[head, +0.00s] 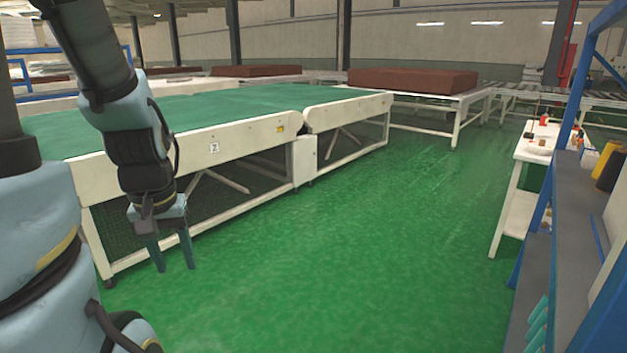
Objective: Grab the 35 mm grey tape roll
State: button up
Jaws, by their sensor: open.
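My gripper (175,265) hangs at the left with its two fingers pointing down and apart. Nothing is between them. It is in front of the long conveyor table, above the green floor. I cannot make out a grey tape roll for certain. Several small items, orange, brown and pale, lie on a white table (507,212) at the right. They are too small to tell whether one is the tape roll. My gripper is far from that table.
A long conveyor table (240,142) with a green top runs along the left. A brown mattress block (412,82) lies beyond it. A blue-framed rack (567,200) with yellow and black rolls (606,168) stands at the near right. The green floor (370,250) between is clear.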

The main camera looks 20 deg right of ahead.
aim_at(574, 148)
jog(key=i+l+z, duration=0.15)
jog(key=i+z, duration=1.15)
jog(key=i, duration=0.5)
jog(key=i+z, duration=0.15)
jog(key=i, duration=0.45)
jog(key=i+j+z, duration=0.15)
jog(key=i, duration=0.5)
jog(key=i+j+z, duration=0.15)
jog(key=i+z, duration=0.25)
jog(key=i, duration=1.5)
jog(key=i+z, duration=0.4)
jog(key=i+j+z, duration=0.1)
jog(key=i+z, duration=0.3)
jog(key=i+j+z, duration=0.4)
jog(key=l, duration=0.1)
